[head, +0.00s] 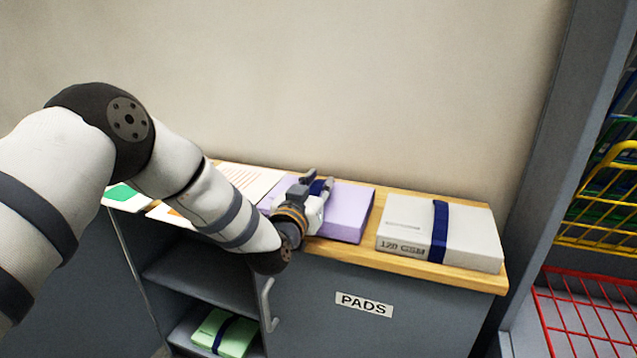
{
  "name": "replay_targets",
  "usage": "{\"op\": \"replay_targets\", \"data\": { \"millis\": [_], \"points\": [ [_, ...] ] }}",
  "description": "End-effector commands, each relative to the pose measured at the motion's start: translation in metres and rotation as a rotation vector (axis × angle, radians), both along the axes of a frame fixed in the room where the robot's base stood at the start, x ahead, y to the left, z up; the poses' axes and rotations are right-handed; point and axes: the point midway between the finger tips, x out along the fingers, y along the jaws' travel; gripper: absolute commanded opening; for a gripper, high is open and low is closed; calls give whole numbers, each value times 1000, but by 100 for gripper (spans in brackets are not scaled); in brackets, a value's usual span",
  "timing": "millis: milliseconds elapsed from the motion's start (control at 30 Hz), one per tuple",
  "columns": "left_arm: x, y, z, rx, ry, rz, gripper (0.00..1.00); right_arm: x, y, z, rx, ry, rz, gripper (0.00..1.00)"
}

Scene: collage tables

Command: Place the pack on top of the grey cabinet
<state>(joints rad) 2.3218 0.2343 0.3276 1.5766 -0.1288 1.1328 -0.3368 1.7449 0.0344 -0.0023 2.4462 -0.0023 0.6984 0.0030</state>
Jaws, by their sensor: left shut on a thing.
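A purple pack (346,211) with a dark blue band lies on the wooden top of the grey cabinet (400,318). My left gripper (322,187) reaches over the pack from the left and is shut on it around its banded middle. The gripper and wrist hide part of the pack. The pack appears to rest on the wood, though its underside is partly hidden. My right gripper is not in view.
Papers (248,181) lie to the left. A green pack (236,335) sits on a lower shelf inside the open section. Coloured wire baskets (600,200) stand at far right.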

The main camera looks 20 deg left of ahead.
Motion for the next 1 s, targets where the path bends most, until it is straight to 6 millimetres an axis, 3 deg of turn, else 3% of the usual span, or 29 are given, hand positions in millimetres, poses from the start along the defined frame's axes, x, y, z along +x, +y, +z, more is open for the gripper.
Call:
{"op": "replay_targets", "data": {
  "millis": [100,133,200,500,633,1000],
  "points": [
    [1,0,2,0,-8,0,0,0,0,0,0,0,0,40],
    [0,0,-2,1,2,0,26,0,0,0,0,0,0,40],
    [0,0,-2,1,2,0,41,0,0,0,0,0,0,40],
    [0,0,-2,1,3,0,41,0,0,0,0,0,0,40],
    [0,0,14,1,-3,0,41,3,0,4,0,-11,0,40],
    [-87,2,14,0,0,-2,41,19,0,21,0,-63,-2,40]
  ]
}}
